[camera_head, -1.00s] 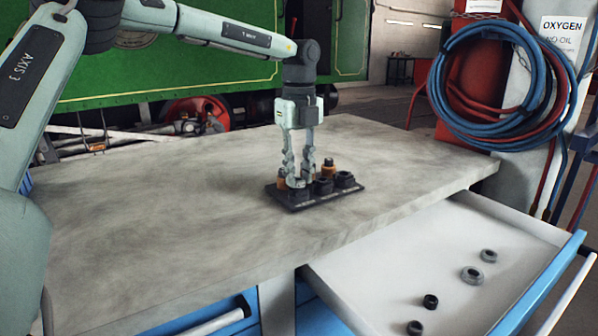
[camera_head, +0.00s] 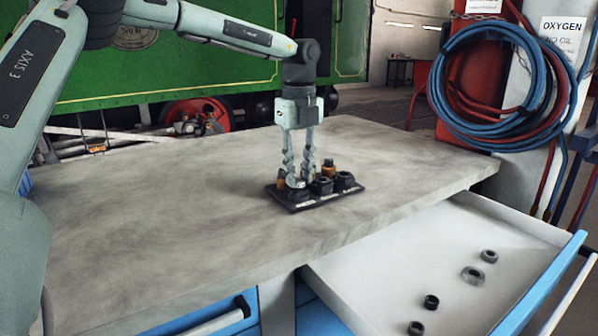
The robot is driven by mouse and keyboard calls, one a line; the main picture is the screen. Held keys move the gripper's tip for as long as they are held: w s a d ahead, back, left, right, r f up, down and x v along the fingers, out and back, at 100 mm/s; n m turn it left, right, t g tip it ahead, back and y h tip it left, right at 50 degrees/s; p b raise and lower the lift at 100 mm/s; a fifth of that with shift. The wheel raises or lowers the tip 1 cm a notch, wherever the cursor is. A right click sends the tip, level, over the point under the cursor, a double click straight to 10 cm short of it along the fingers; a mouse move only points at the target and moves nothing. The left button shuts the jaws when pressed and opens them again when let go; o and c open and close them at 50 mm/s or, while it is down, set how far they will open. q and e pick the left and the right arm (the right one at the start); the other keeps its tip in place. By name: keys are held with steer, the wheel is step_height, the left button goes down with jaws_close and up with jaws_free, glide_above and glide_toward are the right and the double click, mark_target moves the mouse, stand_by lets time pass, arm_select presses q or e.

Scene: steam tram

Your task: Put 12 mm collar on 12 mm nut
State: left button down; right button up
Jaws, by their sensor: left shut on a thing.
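A black holder plate (camera_head: 283,198) lies on the bench with dark nuts and brass-coloured pieces standing on it. My left gripper (camera_head: 298,179) points straight down over the plate's left front part. It is shut on a small grey ring, which seems to be the 12 mm collar (camera_head: 296,183). The collar is low, right above or touching the dark nut (camera_head: 299,195) at the front left; I cannot tell whether they touch. The fingers partly hide both, and the size labels are too small to read. My right gripper is out of view.
Two more dark nuts (camera_head: 322,186) and a brass-coloured piece (camera_head: 328,170) stand close to the right of the fingers. An open drawer (camera_head: 400,262) at the right front holds loose grey and black rings. The bench top (camera_head: 170,215) is otherwise clear.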

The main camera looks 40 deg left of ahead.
arm_select(q)
steer(key=shift+f, duration=0.15)
stand_by(0.8)
steer(key=c, duration=1.1)
jaws_free()
steer(key=shift+o, duration=0.2)
step_height(320, 180, up, 7)
steer(key=p, duration=0.2)
steer(key=shift+p, duration=0.35)
steer(key=shift+s+d, duration=0.1)
